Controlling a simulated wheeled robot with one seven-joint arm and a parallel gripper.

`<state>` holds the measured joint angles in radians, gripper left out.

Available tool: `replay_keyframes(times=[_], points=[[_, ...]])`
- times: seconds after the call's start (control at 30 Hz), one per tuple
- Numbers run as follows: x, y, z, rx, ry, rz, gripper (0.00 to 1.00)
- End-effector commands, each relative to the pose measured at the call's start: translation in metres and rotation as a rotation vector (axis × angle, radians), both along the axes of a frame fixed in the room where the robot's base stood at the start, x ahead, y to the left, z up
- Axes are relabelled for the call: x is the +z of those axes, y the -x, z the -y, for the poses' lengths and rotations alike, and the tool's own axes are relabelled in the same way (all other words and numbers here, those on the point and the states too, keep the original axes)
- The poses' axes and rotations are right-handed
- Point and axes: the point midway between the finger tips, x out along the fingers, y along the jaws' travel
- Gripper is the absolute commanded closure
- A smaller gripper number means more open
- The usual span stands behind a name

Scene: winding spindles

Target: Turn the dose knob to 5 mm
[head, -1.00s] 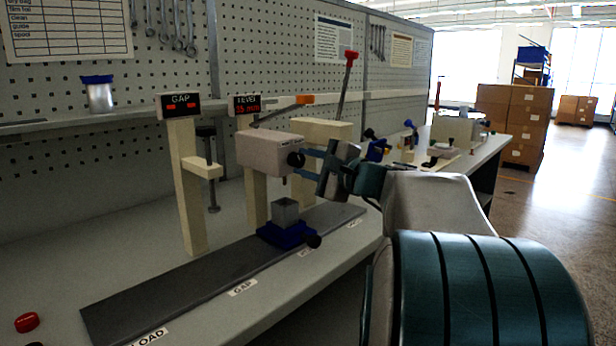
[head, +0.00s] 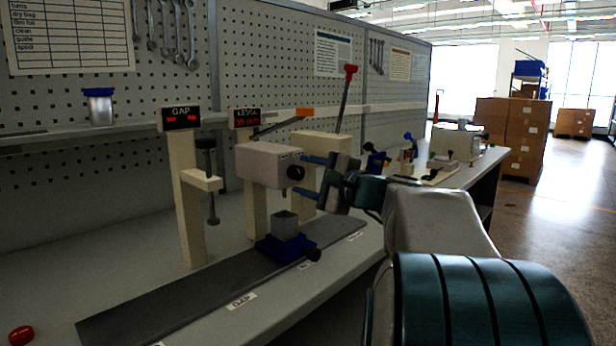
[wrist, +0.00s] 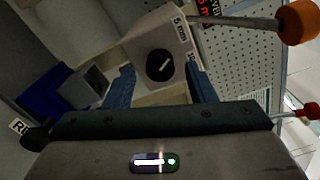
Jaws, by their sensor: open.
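The dose knob (wrist: 160,65) is round and black with a white pointer line, on the front of a pale box (head: 268,165). In the wrist view the line slants to the upper right. A "5 mm" label (wrist: 181,28) is at its upper right; another label at its right is partly cut off. My gripper (head: 302,175) is open, its blue fingers on either side of the knob with gaps. In the wrist view the gripper (wrist: 160,72) holds nothing. I cannot tell how far the fingertips reach along the knob. A red-lit LEVEL display (head: 247,119) is above the box.
An orange-tipped lever (head: 304,113) extends above the box, and a red-tipped lever (head: 351,72) stands behind. A blue-based metal cup (head: 285,226) sits below on a dark rail (head: 170,299). A GAP display post (head: 188,200) stands left. The front bench strip is mostly clear.

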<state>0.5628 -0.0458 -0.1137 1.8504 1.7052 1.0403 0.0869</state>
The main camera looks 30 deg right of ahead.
Motion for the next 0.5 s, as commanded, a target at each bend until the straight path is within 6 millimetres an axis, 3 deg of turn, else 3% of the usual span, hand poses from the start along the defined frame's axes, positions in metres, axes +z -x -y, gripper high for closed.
replay_keyframes(times=[0.17,0.5], points=[[0.001,0.021,0.008,-0.004,0.000,0.001,0.50],[0.002,0.093,0.034,-0.004,0.000,0.001,0.50]])
